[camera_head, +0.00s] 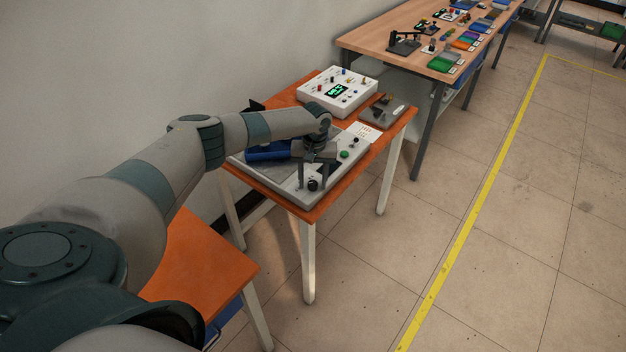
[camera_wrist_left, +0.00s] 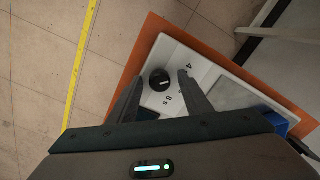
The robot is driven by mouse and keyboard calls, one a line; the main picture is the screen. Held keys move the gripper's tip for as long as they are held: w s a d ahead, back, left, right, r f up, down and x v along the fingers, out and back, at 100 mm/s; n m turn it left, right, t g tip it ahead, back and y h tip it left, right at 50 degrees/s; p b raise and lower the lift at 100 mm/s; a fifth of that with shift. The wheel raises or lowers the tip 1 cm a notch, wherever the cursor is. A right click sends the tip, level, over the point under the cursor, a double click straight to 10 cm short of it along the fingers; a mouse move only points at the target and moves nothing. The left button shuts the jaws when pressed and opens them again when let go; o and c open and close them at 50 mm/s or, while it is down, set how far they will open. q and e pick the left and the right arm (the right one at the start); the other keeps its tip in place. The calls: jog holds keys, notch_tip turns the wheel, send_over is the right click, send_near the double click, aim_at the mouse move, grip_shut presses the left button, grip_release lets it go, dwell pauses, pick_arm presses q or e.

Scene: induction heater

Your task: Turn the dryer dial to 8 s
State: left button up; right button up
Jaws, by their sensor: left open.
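The dryer is a light grey panel (camera_head: 291,193) on the small orange-topped table. Its black dial (camera_head: 313,185) sits at the panel's near corner. In the left wrist view the black dial (camera_wrist_left: 159,80) shows a light pointer mark, with printed figures "4" and "8 s" (camera_wrist_left: 168,99) beside it. My left gripper (camera_head: 313,187) is open above the panel at the dial. In the left wrist view its two fingers (camera_wrist_left: 158,84) stand either side of the dial, apart from it as far as I can tell. My right gripper is not in view.
A white control box (camera_head: 337,92) with a green display and a grey device (camera_head: 382,111) stand at the table's back. A blue block (camera_head: 268,151) lies on the panel behind my gripper. A wooden workbench (camera_head: 383,32) stands beyond. The floor to the right is clear.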

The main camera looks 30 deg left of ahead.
pick_arm(q)
jog(key=c, duration=1.1)
jog(key=shift+o, duration=0.2)
